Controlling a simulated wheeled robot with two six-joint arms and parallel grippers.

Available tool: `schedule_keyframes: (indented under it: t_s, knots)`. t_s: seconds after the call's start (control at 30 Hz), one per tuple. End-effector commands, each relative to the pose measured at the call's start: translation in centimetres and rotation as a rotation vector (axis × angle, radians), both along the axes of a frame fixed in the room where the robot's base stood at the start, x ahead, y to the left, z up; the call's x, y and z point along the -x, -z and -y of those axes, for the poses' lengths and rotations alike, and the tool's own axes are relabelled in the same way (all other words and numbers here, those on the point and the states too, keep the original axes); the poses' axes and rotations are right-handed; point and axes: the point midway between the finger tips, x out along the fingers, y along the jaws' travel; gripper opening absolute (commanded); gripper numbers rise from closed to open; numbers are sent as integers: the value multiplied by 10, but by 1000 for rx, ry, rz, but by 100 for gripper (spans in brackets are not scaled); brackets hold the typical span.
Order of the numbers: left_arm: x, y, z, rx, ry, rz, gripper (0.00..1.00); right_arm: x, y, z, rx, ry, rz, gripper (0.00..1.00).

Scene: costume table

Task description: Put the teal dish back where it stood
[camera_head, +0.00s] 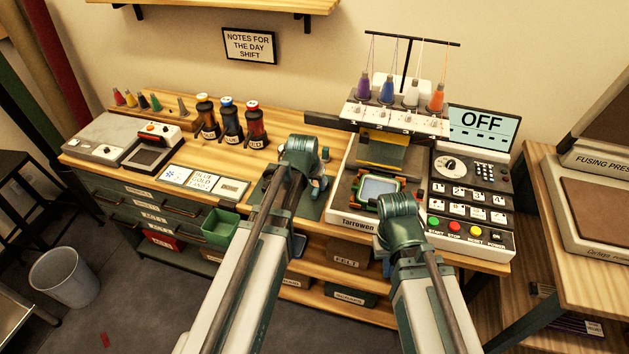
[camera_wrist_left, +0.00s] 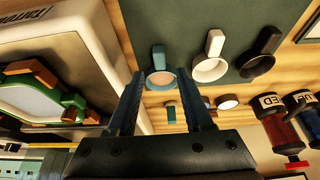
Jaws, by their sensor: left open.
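The teal dish (camera_wrist_left: 159,57), a small round piece with a short flat handle, shows in the left wrist view just past my left fingertips. Its handle lies over a dark green mat (camera_wrist_left: 185,20), and its round part is near the mat's edge. My left gripper (camera_wrist_left: 160,76) is open, with a finger on each side of the dish in the picture; I cannot tell the gap in height. In the head view my left gripper (camera_head: 312,172) is over the mat and its arm hides the dish. My right gripper (camera_head: 398,205) is by the machine's hoop (camera_head: 378,188); its jaws are unclear.
A white handled piece (camera_wrist_left: 210,70) and a black one (camera_wrist_left: 257,65) lie beside the dish. Cards (camera_head: 203,182) lie left of the mat. A green bin (camera_head: 220,226) hangs at the front edge.

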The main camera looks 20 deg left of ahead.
Motion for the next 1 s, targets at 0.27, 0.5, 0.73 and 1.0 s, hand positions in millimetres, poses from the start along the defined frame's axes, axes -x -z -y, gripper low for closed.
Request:
schedule_keyframes:
  t_s: [0.27,0.5,0.73,1.0]
  knots:
    - [20,-53,-1,0,0,0,51,0,-53,0,0,0,0,0]
    - [29,-70,-1,0,0,0,51,0,-71,0,0,0,0,0]
    - [44,-67,17,-6,29,-35,51,0,-70,0,0,0,0,0]
    - [159,-54,104,-101,207,-302,51,0,-70,0,0,0,0,0]
